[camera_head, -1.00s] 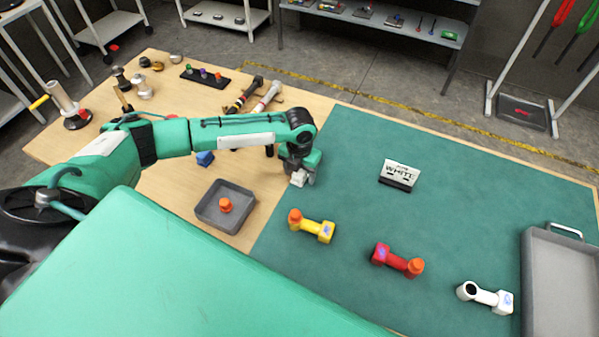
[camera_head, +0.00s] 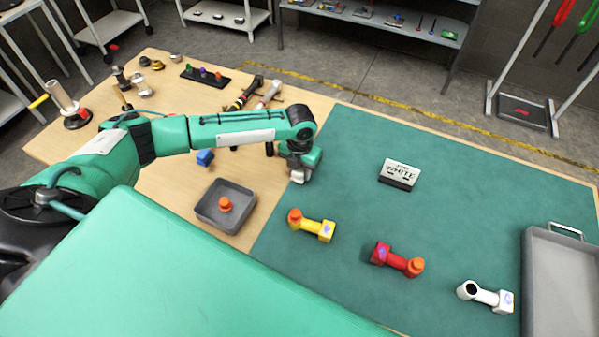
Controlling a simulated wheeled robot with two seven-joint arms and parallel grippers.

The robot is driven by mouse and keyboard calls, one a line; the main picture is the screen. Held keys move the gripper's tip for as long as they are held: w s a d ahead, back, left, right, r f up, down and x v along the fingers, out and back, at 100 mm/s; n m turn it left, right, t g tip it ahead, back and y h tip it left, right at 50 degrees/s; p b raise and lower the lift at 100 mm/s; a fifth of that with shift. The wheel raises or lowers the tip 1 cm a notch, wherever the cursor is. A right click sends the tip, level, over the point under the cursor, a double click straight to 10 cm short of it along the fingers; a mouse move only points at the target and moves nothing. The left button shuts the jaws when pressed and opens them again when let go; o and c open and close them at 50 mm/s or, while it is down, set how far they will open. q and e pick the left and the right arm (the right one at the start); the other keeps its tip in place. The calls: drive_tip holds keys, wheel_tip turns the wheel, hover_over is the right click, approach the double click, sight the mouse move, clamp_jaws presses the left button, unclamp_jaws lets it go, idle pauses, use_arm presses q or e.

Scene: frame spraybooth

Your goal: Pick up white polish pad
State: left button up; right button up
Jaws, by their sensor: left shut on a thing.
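My left gripper (camera_head: 299,172) points down at the left edge of the green mat, by the bare wood of the table. It is shut on a small pale thing at its fingertips, which I take to be the white polish pad; the fingers hide most of it. A white tool (camera_head: 485,297) with an open dark round end lies on the mat at the lower right. A yellow tool (camera_head: 318,228) and a red tool (camera_head: 392,257) lie left of it, each with an orange pad on one end. My right gripper is not in view.
A grey tray (camera_head: 241,222) with an orange pad (camera_head: 225,204) is below the gripper. A blue block (camera_head: 205,158) lies left of it. A card stand (camera_head: 398,175) is on the green mat (camera_head: 450,190). A larger grey tray (camera_head: 560,280) is at right.

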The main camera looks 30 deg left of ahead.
sight(300, 169)
use_arm(q)
wheel_tip(300, 169, up, 19)
drive_tip(key=b, duration=0.3)
drive_tip(key=shift+b, duration=0.4)
drive_tip(key=shift+f, duration=0.1)
drive_tip(key=shift+o, duration=1)
drive_tip(key=shift+c, duration=0.5)
